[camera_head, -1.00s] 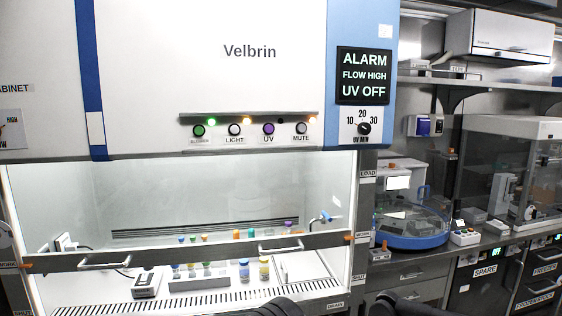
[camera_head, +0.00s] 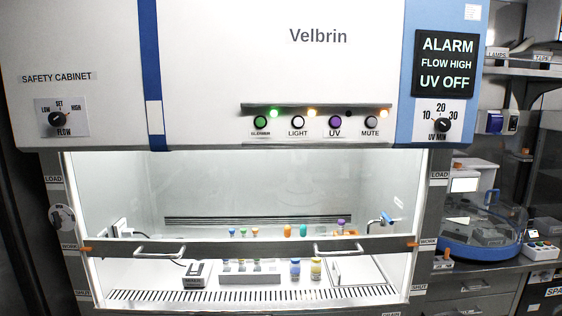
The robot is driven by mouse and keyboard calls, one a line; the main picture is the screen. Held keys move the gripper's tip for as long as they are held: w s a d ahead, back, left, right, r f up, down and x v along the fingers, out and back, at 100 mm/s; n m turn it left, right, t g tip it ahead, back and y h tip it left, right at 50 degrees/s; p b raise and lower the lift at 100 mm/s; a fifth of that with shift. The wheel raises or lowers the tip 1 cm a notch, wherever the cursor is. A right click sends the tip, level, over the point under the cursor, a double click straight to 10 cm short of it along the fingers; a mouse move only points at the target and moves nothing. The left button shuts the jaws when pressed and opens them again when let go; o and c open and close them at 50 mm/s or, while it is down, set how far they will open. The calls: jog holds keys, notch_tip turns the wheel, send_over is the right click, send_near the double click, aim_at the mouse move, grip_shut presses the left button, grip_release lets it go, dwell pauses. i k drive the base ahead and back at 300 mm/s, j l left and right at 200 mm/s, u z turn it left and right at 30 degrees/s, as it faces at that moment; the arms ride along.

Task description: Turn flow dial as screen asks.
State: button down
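The flow dial (camera_head: 58,119) is a black knob on a pale plate at the left of the safety cabinet's front, marked LOW, SET and HIGH, with FLOW below. Its pointer is too small to read with certainty. The screen (camera_head: 445,63) at the upper right is black with white text: ALARM, FLOW HIGH, UV OFF. A second dial, UV MIN (camera_head: 442,125), sits below the screen with marks 10, 20 and 30. My gripper is not in view.
A row of buttons, BLOWER, LIGHT, UV and MUTE (camera_head: 371,122), runs along the cabinet front, with some lamps lit. The glass sash has a dark handle bar (camera_head: 250,248). Small capped bottles stand inside. A blue round machine (camera_head: 482,240) stands on the right counter.

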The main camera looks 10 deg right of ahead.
aim_at(55, 119)
jog(key=u, duration=1.3)
